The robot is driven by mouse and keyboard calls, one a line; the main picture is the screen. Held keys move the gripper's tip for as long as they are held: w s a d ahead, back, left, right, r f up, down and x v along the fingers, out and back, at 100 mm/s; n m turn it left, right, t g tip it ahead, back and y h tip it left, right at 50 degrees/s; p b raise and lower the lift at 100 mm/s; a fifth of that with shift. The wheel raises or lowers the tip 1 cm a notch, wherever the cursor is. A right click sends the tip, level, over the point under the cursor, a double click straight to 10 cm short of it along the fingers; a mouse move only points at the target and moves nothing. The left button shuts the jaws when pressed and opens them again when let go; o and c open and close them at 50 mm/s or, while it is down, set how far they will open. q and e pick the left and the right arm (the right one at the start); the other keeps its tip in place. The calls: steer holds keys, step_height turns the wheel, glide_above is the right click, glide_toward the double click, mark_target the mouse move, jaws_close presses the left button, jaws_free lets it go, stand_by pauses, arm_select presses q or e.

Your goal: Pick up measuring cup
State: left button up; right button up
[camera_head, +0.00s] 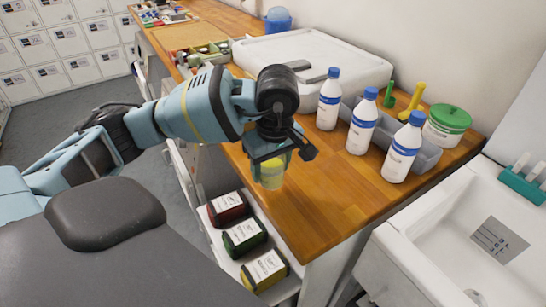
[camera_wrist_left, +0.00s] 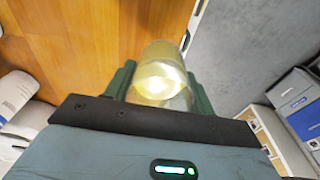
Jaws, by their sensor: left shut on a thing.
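The measuring cup (camera_head: 271,180) is a small translucent yellowish cup at the front edge of the wooden counter. My left gripper (camera_head: 270,162) comes down over it from above and is shut on it. In the left wrist view the cup (camera_wrist_left: 158,75) sits between the two green fingers of my left gripper (camera_wrist_left: 158,88). The cup's upper part is partly hidden by the gripper in the head view. I cannot tell whether its base touches the counter. My right gripper is not in view.
White bottles with blue caps (camera_head: 329,100) stand by a grey tray (camera_head: 425,157) at the back. A white sink (camera_head: 440,230) is at the right. The wooden counter (camera_head: 330,195) is clear right of the cup.

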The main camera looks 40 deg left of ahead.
arm_select(q)
steer(key=shift+s+d+r, duration=0.1)
steer(key=shift+s+d, duration=0.3)
steer(key=shift+s, duration=0.4)
steer(key=shift+s+d+r, duration=0.1)
steer(key=shift+s+d, duration=0.3)
steer(key=shift+s, duration=0.35)
